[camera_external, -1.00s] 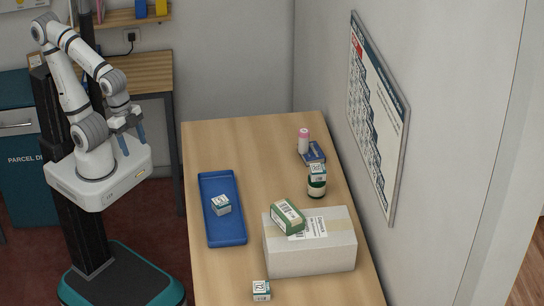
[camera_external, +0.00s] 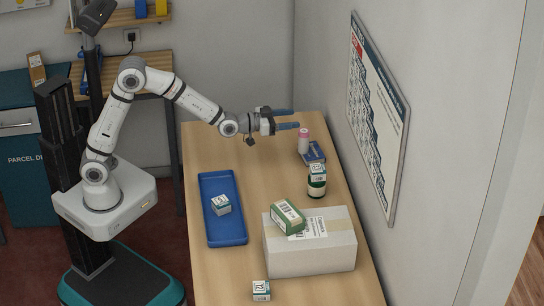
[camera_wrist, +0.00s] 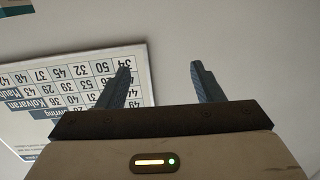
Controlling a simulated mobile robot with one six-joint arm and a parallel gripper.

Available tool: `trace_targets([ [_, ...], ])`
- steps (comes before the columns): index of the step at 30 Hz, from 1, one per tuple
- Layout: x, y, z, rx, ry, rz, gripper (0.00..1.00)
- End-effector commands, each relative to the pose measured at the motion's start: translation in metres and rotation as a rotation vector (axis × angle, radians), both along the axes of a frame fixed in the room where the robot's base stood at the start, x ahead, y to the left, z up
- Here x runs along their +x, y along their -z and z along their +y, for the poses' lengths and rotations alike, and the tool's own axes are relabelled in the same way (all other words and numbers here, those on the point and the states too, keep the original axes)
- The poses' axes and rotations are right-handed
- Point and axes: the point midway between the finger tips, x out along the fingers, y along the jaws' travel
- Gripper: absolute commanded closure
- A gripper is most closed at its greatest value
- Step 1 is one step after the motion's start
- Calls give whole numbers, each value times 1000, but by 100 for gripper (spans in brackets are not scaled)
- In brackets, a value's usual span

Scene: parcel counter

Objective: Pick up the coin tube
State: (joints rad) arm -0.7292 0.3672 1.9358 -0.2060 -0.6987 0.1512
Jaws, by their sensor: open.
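A small upright pink-and-white tube (camera_external: 304,143) stands at the far right of the counter, at a blue pad or box (camera_external: 315,152). Nearer stands a dark green cylinder (camera_external: 317,189) with a pale band and a small white-green box (camera_external: 317,170) on top. I cannot tell for sure which cylinder is the coin tube; no readable label shows. My gripper (camera_external: 295,118) is open and empty, pointing right, raised above the counter's far end. It looks a little behind and above the pink-and-white tube. The wrist view shows both blue fingers (camera_wrist: 160,68) apart, with only wall and poster beyond.
A blue tray (camera_external: 226,240) holding a small box (camera_external: 221,205) lies on the counter's left. A large parcel (camera_external: 310,260) with a green box (camera_external: 288,217) on it stands at right. Another small box (camera_external: 261,290) is in front. A wall calendar (camera_external: 375,120) hangs right.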

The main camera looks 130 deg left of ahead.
Motion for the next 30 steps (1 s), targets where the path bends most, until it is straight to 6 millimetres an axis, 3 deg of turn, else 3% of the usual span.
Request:
trace_targets([
  [1, -4, 6, 11, 16, -21, -11, 40],
  [4, -7, 10, 20, 34, -38, -25, 40],
  [17, -7, 88, 19, 33, -37, -23, 40],
  [30, 23, 84, 58, 35, -37, -27, 40],
])
